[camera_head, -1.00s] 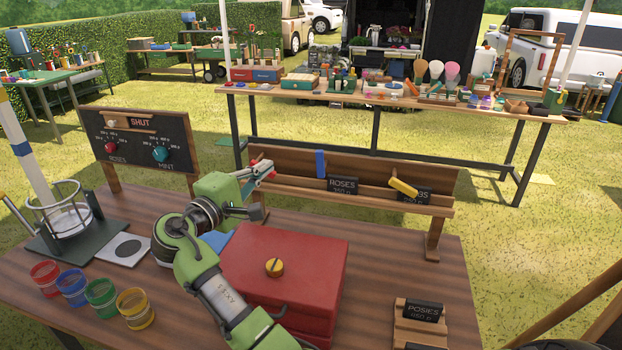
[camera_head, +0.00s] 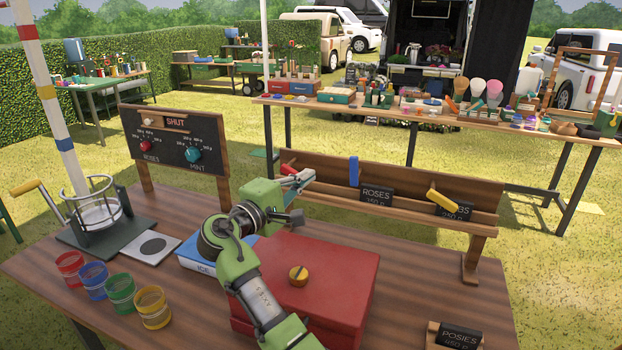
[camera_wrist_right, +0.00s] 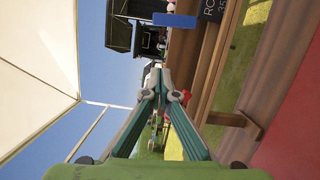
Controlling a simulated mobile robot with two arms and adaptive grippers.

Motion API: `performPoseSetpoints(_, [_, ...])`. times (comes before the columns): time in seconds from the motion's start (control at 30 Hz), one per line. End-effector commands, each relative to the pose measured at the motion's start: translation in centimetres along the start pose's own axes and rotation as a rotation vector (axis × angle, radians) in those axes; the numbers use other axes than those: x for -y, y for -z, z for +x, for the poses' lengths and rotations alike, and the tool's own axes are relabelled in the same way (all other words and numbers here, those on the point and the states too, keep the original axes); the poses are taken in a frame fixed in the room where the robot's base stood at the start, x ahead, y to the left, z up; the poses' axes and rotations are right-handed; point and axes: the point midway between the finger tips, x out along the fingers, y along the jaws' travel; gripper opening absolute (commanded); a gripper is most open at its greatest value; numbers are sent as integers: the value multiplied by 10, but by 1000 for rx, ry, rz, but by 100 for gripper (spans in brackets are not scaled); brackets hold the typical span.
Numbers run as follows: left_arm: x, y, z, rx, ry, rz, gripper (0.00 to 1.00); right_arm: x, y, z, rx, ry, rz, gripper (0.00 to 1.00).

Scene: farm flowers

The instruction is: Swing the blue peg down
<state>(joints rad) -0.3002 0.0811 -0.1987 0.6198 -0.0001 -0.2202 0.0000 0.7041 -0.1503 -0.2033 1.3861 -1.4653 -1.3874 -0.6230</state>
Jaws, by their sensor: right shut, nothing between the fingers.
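The blue peg (camera_head: 354,171) stands upright at the wooden rack (camera_head: 400,188), left of the ROSES sign. It also shows in the right wrist view (camera_wrist_right: 175,20), near the top edge. My right gripper (camera_head: 302,180) is shut and empty at the left end of the rack, to the left of the blue peg and apart from it. Its closed fingers show in the right wrist view (camera_wrist_right: 157,80). A red peg (camera_head: 287,169) is right by the fingers; I cannot tell whether they touch. My left gripper is out of view.
A yellow peg (camera_head: 442,200) slants at the rack's right part, by another dark sign. A red box (camera_head: 340,275) with a yellow knob lies below my right arm, beside a blue ICE box (camera_head: 196,262). The SHUT board (camera_head: 176,150) stands left; several coloured cups are at front left.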

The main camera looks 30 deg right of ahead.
Motion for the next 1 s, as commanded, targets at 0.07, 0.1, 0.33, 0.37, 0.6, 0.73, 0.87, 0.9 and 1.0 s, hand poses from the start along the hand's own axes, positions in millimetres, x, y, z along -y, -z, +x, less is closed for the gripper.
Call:
performPoseSetpoints(0.07, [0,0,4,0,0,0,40,1,-1,18,4,-2,0,0])
performPoseSetpoints(0.1, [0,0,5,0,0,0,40,1,-1,27,4,-2,0,0])
performPoseSetpoints(0.33, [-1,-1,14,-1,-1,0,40,1,-1,77,4,-1,-1,0])
performPoseSetpoints(0.37, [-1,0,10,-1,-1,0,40,0,-4,79,1,0,0,0])
performPoseSetpoints(0.6, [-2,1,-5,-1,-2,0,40,-1,-32,83,1,1,0,0])
performPoseSetpoints(0.73, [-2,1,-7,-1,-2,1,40,0,-38,84,-1,1,0,0])
performPoseSetpoints(0.87, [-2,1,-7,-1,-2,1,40,1,-39,85,-1,1,-1,0])
performPoseSetpoints(0.9, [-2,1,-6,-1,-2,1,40,1,-39,85,-1,1,-1,0])
performPoseSetpoints(1.0, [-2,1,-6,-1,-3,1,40,1,-39,85,0,1,-1,0])
